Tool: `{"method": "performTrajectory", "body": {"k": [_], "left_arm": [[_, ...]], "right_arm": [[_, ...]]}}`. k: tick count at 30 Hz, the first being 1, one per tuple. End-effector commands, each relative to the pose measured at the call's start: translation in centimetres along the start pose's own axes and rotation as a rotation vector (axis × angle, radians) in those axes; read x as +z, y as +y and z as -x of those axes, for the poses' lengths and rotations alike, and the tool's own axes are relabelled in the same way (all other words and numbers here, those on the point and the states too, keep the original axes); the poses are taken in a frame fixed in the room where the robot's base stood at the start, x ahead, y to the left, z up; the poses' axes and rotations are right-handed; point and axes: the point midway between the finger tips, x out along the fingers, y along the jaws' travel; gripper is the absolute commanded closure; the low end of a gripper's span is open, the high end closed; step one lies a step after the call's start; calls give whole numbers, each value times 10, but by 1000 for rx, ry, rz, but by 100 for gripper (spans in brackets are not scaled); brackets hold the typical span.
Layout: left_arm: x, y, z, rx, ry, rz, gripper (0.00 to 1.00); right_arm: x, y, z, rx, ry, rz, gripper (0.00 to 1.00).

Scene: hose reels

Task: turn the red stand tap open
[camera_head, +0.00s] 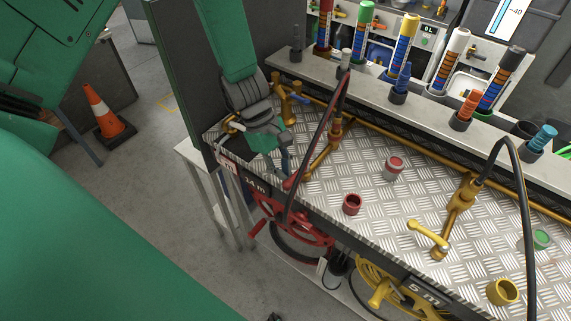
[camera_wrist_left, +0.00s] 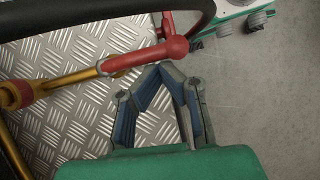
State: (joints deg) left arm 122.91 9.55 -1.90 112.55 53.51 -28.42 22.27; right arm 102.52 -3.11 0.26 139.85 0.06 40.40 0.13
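The red stand tap has a brass pipe and a red handle (camera_head: 290,183) at the left front edge of the metal bench. In the left wrist view, the red handle (camera_wrist_left: 140,57) has a rounded elbow, with its brass pipe (camera_wrist_left: 68,79) running left. My left gripper (camera_head: 284,172) is just above and beside this handle in the head view. My right gripper is not in view.
A black hose (camera_head: 318,135) arches past the red tap. A red reel (camera_head: 300,228) hangs below. A yellow tap (camera_head: 460,203), a red ring (camera_head: 352,204) and a grey-red cap (camera_head: 394,167) are on the bench (camera_head: 330,178). Coloured nozzles stand along the back ledge (camera_head: 425,112).

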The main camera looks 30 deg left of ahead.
Motion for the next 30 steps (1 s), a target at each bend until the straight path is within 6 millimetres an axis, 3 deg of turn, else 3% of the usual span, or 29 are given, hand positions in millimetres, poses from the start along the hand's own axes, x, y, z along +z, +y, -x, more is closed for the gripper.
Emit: {"method": "performTrajectory", "body": {"k": [12,30], "left_arm": [[12,0,-4,35,20,70,100],[7,-2,-3,36,10,71,100]], "right_arm": [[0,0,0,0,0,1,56],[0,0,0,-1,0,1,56]]}}
